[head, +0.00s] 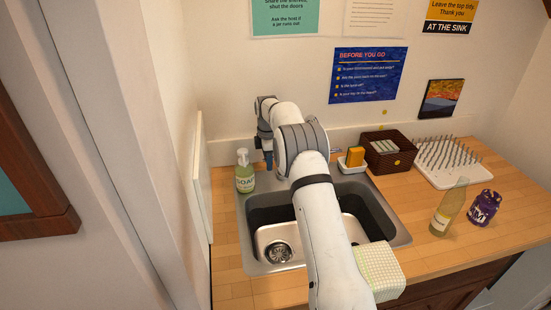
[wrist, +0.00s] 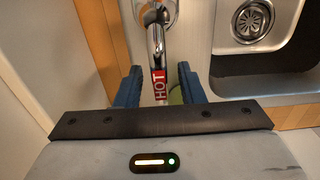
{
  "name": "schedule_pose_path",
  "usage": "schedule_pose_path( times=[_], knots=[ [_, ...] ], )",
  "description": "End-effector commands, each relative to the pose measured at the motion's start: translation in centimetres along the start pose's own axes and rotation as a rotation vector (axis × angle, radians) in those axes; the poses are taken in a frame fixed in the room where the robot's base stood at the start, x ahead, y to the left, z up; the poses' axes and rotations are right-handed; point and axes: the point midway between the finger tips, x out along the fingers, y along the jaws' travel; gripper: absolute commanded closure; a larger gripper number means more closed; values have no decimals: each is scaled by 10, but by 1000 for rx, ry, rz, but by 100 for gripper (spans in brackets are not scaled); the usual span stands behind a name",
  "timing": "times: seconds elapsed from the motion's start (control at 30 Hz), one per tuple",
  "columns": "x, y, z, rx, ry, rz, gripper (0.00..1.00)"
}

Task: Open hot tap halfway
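The hot tap's lever shows in the wrist view as a chrome handle with a red HOT label (wrist: 159,84). It runs up to a chrome tap body (wrist: 157,14) at the top of the picture. My gripper (wrist: 159,72) has its two blue fingers apart, one on each side of the lever, with visible gaps to both. In the head view my gripper (head: 267,158) points down at the back left of the sink, beside the soap bottle. My arm hides the tap there.
A steel sink (head: 249,258) is set in the wooden counter (head: 228,290). A soap bottle (head: 245,172) stands close to my gripper, near the left wall. A sponge holder (head: 352,166), basket (head: 390,160), drying rack (head: 440,178), bottle (head: 448,211) and purple jar (head: 483,208) stand right. A checked cloth (head: 381,270) hangs in front.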

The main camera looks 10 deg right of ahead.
Motion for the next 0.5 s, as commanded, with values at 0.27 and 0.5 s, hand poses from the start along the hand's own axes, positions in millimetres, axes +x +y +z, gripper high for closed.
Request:
schedule_pose_path(
  times=[0.27, 0.5],
  knots=[
    [0, 0, 0, 0, 0, 0, 88],
    [0, 0, 0, -1, 0, 1, 100]
  ],
)
